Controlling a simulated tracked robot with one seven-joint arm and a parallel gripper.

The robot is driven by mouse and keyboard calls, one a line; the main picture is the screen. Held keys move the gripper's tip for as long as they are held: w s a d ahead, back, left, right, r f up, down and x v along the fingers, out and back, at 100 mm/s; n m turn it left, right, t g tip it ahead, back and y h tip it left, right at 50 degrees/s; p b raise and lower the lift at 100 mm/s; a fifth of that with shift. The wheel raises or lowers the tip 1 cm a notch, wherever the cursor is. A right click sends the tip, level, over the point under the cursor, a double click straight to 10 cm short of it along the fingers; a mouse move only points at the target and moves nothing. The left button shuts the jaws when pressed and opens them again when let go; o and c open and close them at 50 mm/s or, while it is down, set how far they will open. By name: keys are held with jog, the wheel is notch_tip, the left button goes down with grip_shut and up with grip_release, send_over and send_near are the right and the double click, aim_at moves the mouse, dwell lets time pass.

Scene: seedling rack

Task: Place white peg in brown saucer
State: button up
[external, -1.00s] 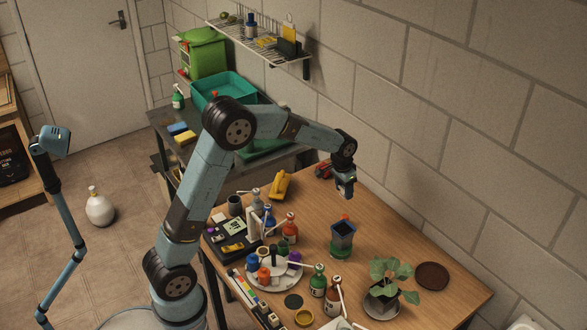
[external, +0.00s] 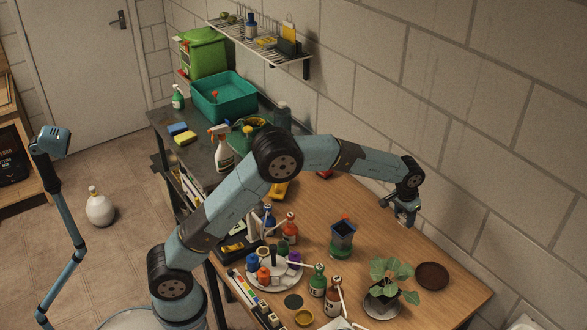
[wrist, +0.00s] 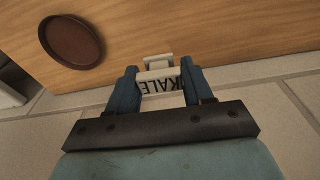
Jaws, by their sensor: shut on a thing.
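The brown saucer (external: 432,276) lies flat and empty near the right end of the wooden table; it also shows at the upper left of the wrist view (wrist: 72,40). My gripper (external: 405,218) is above the table's back edge by the wall, behind and to the left of the saucer. In the wrist view its fingers (wrist: 158,74) are shut on the white peg (wrist: 156,63), whose face bears the dark letters KALE, seen inverted. The peg is apart from the saucer. I cannot make the peg out in the external view.
A leafy plant on a pale saucer (external: 382,311) stands left of the brown saucer. A dark square pot (external: 342,240) and several bottles, including a green one (external: 318,281), stand further left. The block wall (external: 500,170) is close behind my gripper.

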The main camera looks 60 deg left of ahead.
send_over(433, 277)
jog(key=f, duration=0.2)
jog(key=shift+s+a+f, duration=0.1)
jog(key=shift+s+f, duration=0.05)
jog(key=shift+f, duration=2.2)
jog(key=shift+s+f, duration=0.1)
jog(key=shift+f, duration=2.2)
jog(key=o, duration=1.1)
jog(key=shift+r, duration=0.1)
notch_tip(433, 277, up, 7)
